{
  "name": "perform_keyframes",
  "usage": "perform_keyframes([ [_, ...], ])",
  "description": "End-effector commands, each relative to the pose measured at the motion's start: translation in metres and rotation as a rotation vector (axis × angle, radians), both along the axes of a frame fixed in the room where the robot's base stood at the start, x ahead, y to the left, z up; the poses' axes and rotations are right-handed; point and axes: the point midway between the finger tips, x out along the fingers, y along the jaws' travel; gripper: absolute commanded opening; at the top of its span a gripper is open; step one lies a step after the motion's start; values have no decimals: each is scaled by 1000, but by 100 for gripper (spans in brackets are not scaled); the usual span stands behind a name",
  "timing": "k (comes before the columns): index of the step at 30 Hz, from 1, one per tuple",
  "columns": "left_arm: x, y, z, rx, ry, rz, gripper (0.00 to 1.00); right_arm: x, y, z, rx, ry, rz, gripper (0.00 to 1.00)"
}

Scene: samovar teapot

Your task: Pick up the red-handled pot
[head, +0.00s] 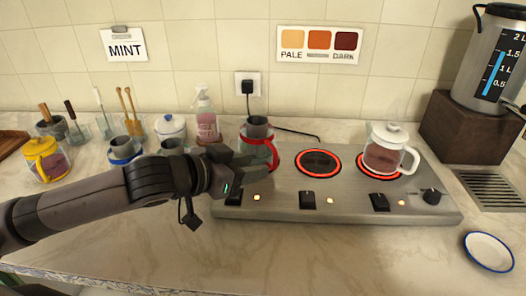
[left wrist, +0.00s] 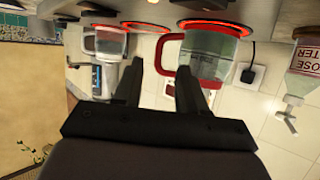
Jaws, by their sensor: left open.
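The red-handled pot (head: 257,139) is a clear glass pot with a red band and handle. In the left wrist view, which looks upside down, the pot (left wrist: 208,52) is ahead of the fingers. Its red handle shows in the gap between my open left fingers (left wrist: 160,78). Contact cannot be told. My right gripper is not in view.
A white-lidded glass pot (head: 386,157) with brown liquid stands on the right burner. The middle burner (head: 318,162) glows red and is bare. A pink spray bottle (head: 206,120) stands behind my left wrist. A white dish (head: 488,251) lies at front right.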

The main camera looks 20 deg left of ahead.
Motion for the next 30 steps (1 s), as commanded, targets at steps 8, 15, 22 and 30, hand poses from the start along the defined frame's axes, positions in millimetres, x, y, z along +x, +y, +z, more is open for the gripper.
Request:
perform_keyframes([
  [8,24,-14,-7,0,-2,-2,41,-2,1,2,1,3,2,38],
  [15,48,-26,-18,0,0,-1,41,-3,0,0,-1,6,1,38],
  [22,52,-28,-21,3,0,-1,41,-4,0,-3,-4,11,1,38],
  [30,52,-28,-21,3,0,-2,0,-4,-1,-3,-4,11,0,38],
])
